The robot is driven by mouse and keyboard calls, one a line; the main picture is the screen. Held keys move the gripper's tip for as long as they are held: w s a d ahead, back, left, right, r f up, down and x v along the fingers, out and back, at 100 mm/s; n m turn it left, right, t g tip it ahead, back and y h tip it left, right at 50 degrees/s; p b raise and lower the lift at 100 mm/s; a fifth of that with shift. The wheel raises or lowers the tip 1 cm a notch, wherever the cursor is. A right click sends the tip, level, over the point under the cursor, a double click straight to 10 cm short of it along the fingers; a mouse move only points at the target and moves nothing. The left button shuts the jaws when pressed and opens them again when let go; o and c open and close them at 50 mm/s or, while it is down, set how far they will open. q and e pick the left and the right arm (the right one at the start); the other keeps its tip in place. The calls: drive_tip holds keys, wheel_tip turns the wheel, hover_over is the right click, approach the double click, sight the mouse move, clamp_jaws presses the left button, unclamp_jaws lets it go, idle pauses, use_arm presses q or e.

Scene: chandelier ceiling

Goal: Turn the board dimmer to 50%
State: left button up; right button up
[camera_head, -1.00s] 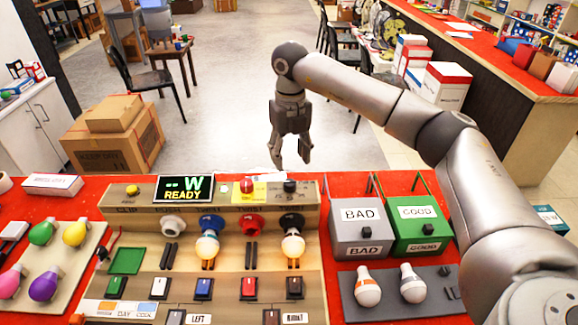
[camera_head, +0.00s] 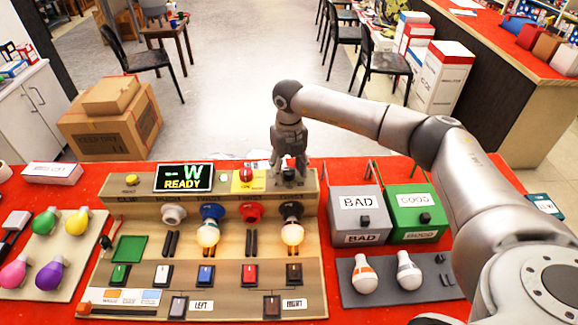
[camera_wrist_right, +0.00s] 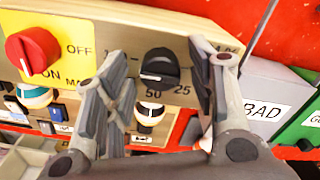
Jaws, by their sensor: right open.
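The board dimmer is a black knob (camera_wrist_right: 160,66) on the board's top strip, with 50 and 25 printed by it in the right wrist view. A white mark shows on the knob's edge toward the 50. In the head view the dimmer (camera_head: 290,176) is partly hidden by my right gripper (camera_head: 290,180). In the right wrist view my right gripper (camera_wrist_right: 165,100) is open, one finger on each side of the knob; I cannot tell if they touch it. The test board (camera_head: 230,235) lies on the red table. My left gripper is not in view.
A red switch (camera_wrist_right: 32,50) on a yellow plate marked ON and OFF sits beside the dimmer. A display (camera_head: 183,178) reads READY. The grey BAD bin (camera_head: 357,222) and green GOOD bin (camera_head: 415,215) stand right of the board.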

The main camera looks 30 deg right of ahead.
drive_tip(key=shift+f, duration=0.1)
drive_tip(key=shift+c, duration=1)
drive_tip(key=c, duration=0.8)
